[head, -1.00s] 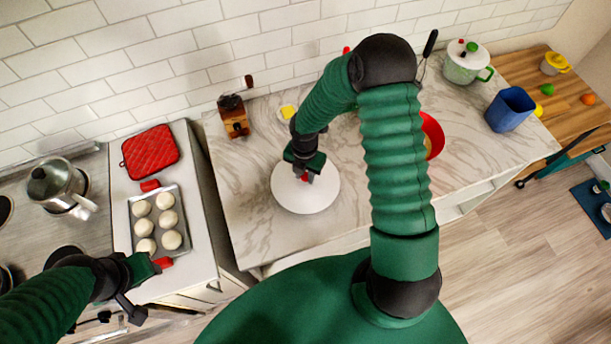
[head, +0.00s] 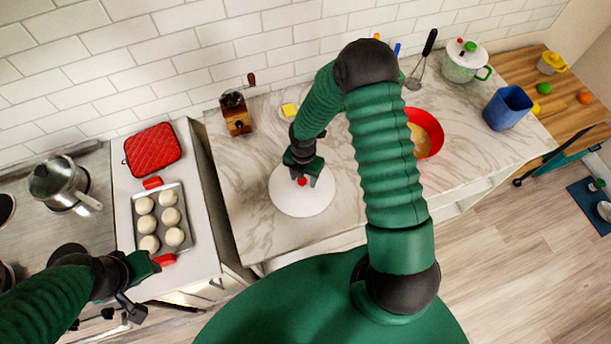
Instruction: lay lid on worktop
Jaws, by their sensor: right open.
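The lid (head: 302,202) is a white round disc with a small red knob (head: 301,182) at its middle. It lies flat on the marbled worktop (head: 246,215), near the front edge. My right gripper (head: 305,180) points down over the lid, its dark fingers open around or just above the knob; whether they touch it I cannot tell. My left gripper (head: 146,284) is at the lower left, close to the front red handle of the baking tray (head: 190,222); its jaw opening is unclear.
A red bowl (head: 436,135) is partly hidden by my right arm. The worktop left of the lid is clear.

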